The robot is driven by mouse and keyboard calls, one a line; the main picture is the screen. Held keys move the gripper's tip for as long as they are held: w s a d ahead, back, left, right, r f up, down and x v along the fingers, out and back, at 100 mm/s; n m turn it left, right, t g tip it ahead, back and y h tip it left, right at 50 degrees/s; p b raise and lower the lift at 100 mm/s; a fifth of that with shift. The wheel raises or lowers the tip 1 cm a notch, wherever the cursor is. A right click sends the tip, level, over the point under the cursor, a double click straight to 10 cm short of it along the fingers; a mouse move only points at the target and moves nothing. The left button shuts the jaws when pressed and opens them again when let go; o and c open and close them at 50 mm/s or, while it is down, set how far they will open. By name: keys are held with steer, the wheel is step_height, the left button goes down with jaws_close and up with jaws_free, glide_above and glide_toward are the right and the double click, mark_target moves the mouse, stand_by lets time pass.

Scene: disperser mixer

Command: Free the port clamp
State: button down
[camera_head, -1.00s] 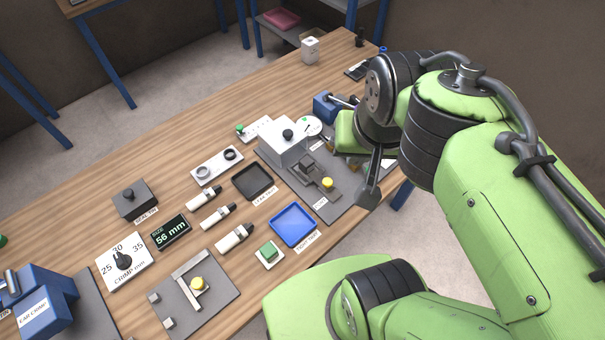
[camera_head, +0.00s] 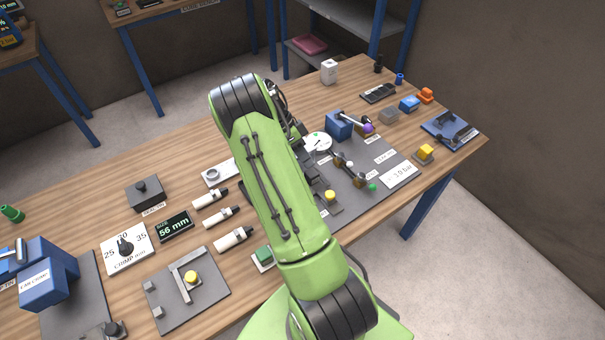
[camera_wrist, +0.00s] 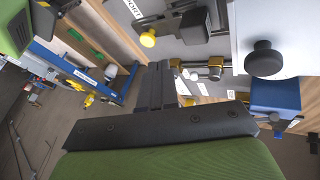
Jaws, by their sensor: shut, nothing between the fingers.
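I cannot tell for sure which part is the port clamp. A yellow knob (camera_head: 330,195) on a dark grey fixture stands on the grey plate (camera_head: 385,150). The knob shows in the wrist view (camera_wrist: 148,38) beside a dark block (camera_wrist: 195,30) and a small, partly cropped label. Brass-coloured fittings (camera_head: 361,182) with a white and a green knob stand to its right; one brass fitting shows in the wrist view (camera_wrist: 215,68). My gripper (camera_wrist: 164,68) is shut and empty, apart from these parts in the picture. In the head view my arm hides it.
A white housing with a dark knob (camera_wrist: 265,60) and a blue block (camera_wrist: 275,97) lie right of my gripper in the wrist view. White-and-black bottles (camera_head: 217,216), a green button (camera_head: 264,255) and a size display (camera_head: 174,226) stand left of my arm. The bench's right front edge is close.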

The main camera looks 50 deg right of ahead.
mark_target(321, 191)
steer(key=x, duration=0.9)
steer(key=shift+f, duration=0.1)
